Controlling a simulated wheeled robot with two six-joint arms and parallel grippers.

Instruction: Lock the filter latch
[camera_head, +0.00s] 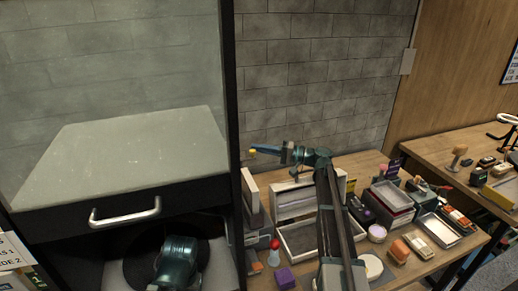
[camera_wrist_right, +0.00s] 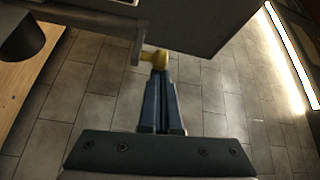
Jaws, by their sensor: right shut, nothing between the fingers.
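The latch shows as a small yellow knob (camera_head: 252,153) beside the dark cabinet's right post in the head view. In the right wrist view the yellow knob (camera_wrist_right: 159,59) is at the end of a short grey piece on the side of a dark box. My right gripper (camera_head: 259,149) is shut and empty, pointing left, with its blue fingertips at the knob. In the right wrist view the closed fingers (camera_wrist_right: 160,76) meet or nearly meet the knob; I cannot tell if they touch. My left gripper is not in view; only part of my left arm shows.
The cabinet has a glass front and a drawer with a metal handle (camera_head: 125,213). Below my right arm, a wooden table holds grey trays (camera_head: 298,240), a purple block (camera_head: 285,278), a red-topped bottle (camera_head: 274,256) and several boxes. A second table (camera_head: 455,178) stands at right.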

